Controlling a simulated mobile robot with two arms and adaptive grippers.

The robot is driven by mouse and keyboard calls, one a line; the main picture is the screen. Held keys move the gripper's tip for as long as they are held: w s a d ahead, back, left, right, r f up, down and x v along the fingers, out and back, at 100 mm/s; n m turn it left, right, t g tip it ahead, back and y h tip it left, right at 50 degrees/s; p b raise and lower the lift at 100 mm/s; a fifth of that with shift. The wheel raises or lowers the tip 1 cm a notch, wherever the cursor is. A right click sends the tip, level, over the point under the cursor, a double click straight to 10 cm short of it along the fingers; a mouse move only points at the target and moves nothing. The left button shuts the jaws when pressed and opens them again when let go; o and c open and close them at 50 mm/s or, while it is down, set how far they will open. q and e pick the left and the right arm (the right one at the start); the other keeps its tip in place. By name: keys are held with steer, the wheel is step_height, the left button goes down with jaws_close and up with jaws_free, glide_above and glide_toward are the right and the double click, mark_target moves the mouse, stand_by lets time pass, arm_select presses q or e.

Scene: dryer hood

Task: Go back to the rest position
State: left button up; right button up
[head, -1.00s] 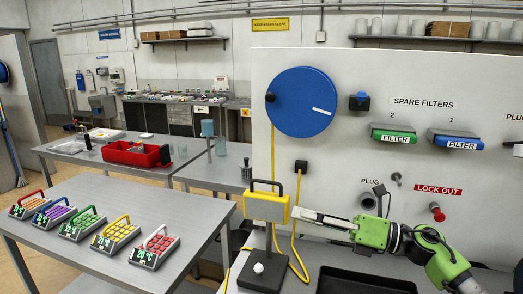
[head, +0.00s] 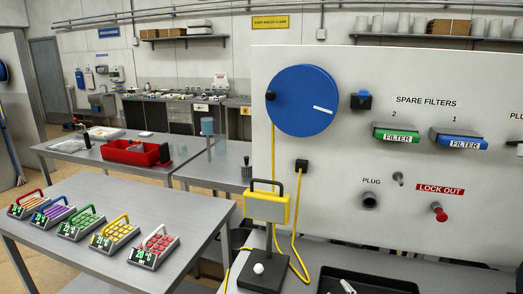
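My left gripper is not in view. The large blue dial (head: 302,101) is on the white panel (head: 455,80).
The plug socket (head: 370,200), red lock-out knob (head: 439,212), green filter (head: 396,134) and blue filter (head: 457,139) are on the panel. Several coloured handled keypads (head: 154,248) stand on the left table (head: 175,205). A red bin (head: 130,152) is behind.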

steer(key=s+d+f+m+g, duration=0.1)
steer(key=s+f+m+g, duration=0.45)
steer(key=s, duration=0.95)
steer(key=s+f+m+g, duration=0.2)
steer(key=s+f+g, duration=0.4)
steer(key=s+f, duration=0.6)
steer(key=s+f+g+b, duration=0.1)
steer(key=s+f, duration=0.1)
steer(key=f, duration=1.1)
steer(key=s+f+g+b, duration=0.1)
steer(key=s+f, duration=0.1)
steer(key=f, duration=1)
steer(key=s+d+f+b, duration=0.1)
steer(key=s+d+f, duration=0.2)
steer(key=s+f, duration=1.4)
step_height(320, 180, down, 3)
steer(key=shift+s+r+g+h+b, duration=0.2)
steer(key=shift+g+h+b, duration=0.15)
steer(key=shift+h+b, duration=0.05)
steer(key=shift+d, duration=0.1)
